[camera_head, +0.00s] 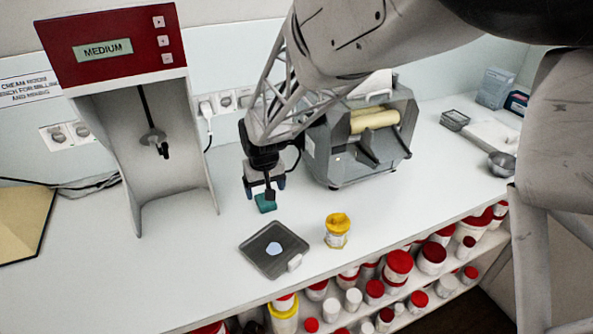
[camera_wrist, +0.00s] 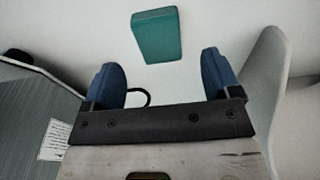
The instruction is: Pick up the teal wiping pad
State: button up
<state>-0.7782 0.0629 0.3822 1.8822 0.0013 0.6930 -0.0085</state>
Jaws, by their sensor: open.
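The teal wiping pad (camera_head: 265,203) lies on the white bench, below and just in front of my gripper (camera_head: 264,187) in the head view. In the wrist view the pad (camera_wrist: 157,36) is a small teal block, ahead of my gripper (camera_wrist: 165,75) and roughly centred between its two blue fingertips. My gripper is open and empty, with the fingers spread wider than the pad. I see no contact between the fingers and the pad. The exact height of the gripper above the bench is hard to tell.
The red-topped mixer (camera_head: 108,44) stands left, the grey roller mill (camera_head: 323,160) right. Shelved tubs (camera_head: 399,262) sit below the bench edge.

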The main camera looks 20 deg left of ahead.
aim_at(266, 202)
jog(key=shift+w+a+f, duration=0.1)
jog(key=shift+w+f, duration=0.05)
jog(key=shift+f, duration=0.95)
jog(key=shift+w+a+f, duration=0.1)
jog(key=shift+f, duration=0.95)
jog(key=c, duration=1)
